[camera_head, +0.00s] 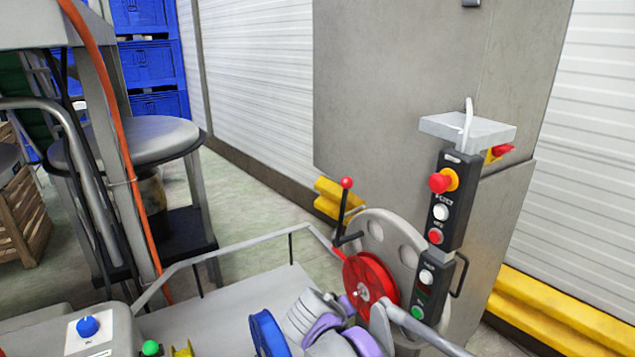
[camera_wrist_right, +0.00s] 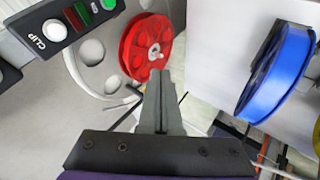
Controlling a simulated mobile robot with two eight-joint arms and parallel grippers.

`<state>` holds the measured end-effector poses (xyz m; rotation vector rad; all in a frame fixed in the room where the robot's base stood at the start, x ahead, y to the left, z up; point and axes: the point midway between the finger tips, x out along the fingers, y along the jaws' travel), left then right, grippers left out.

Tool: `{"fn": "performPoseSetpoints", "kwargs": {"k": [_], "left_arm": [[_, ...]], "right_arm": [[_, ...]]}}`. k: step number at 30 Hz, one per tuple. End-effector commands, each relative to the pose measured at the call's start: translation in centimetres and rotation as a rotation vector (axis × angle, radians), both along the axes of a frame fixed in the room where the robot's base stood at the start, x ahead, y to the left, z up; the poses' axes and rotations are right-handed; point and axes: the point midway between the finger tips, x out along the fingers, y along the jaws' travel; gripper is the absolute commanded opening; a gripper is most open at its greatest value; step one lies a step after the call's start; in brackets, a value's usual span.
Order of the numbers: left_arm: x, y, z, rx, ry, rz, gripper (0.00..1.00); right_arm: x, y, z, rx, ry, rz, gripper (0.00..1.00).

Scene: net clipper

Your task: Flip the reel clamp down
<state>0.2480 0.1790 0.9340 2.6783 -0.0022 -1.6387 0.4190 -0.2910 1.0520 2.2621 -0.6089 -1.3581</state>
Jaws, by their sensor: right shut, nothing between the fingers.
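The red reel (camera_head: 370,283) is mounted on the side of a grey machine with a large round grey plate. It also shows in the right wrist view (camera_wrist_right: 145,45). A black lever with a red ball knob (camera_head: 346,183) stands upright, tilted slightly, at the reel's upper left; it may be the reel clamp. My right gripper (camera_wrist_right: 160,78) is shut and empty, its fingertips pointing towards the red reel's lower edge in the wrist view. I cannot tell if they touch it. My right arm, grey and purple, shows at the bottom of the head view. My left gripper is not in view.
A blue reel (camera_head: 268,334) sits left of my right arm. A black control box (camera_head: 449,200) with buttons stands right of the red reel. A grey rail (camera_head: 235,247) runs left of the reel. Yellow barriers (camera_head: 560,315) line the wall.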

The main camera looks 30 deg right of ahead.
Motion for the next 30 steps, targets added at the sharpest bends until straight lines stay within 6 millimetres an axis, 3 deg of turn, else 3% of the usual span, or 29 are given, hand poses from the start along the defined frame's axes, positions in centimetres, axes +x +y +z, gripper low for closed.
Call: {"fn": "performPoseSetpoints", "kwargs": {"k": [1,9,18,24,30], "left_arm": [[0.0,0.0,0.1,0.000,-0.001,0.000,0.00],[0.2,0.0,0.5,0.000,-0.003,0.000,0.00],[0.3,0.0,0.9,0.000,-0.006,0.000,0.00],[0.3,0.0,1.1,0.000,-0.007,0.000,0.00],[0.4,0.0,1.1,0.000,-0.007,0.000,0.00]], "right_arm": [[2.3,-0.9,1.3,-0.062,-0.012,-0.012,0.00],[12.9,-4.4,8.0,-0.400,-0.123,-0.066,0.00],[23.2,-4.8,13.7,-0.753,-0.299,-0.085,0.00],[27.0,-3.7,15.6,-0.900,-0.393,-0.075,0.00],[28.2,-3.2,16.2,-0.953,-0.428,-0.068,0.00]]}}
